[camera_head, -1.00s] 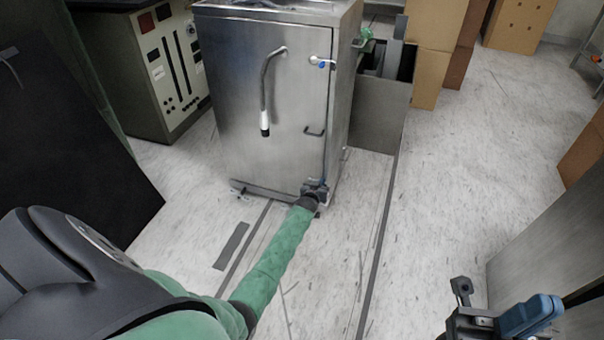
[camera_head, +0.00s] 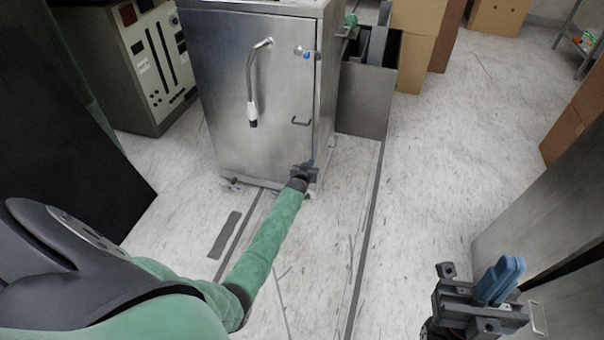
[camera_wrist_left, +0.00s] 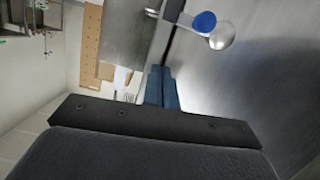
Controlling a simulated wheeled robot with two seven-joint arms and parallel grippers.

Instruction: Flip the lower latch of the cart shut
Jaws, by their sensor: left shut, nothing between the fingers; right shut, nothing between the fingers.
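The steel cart (camera_head: 245,105) stands upright on its casters with its door closed. Its upper latch (camera_head: 305,53), with a blue mark, is near the top right of the door. The lower latch (camera_wrist_left: 208,25) shows in the left wrist view as a metal lever with a blue cap. In the head view it is hidden by my left gripper (camera_head: 308,168), at the door's lower right edge. In the wrist view the shut blue fingers (camera_wrist_left: 161,88) are empty and just short of the latch; contact cannot be told. My right gripper (camera_head: 478,285) is shut and empty at the lower right.
A grey control cabinet (camera_head: 150,70) stands left of the cart. An open metal bin (camera_head: 362,105) and cardboard boxes (camera_head: 412,50) stand behind it to the right. A dark panel (camera_head: 60,150) is at the left and a steel surface (camera_head: 540,200) at the right. The middle floor is clear.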

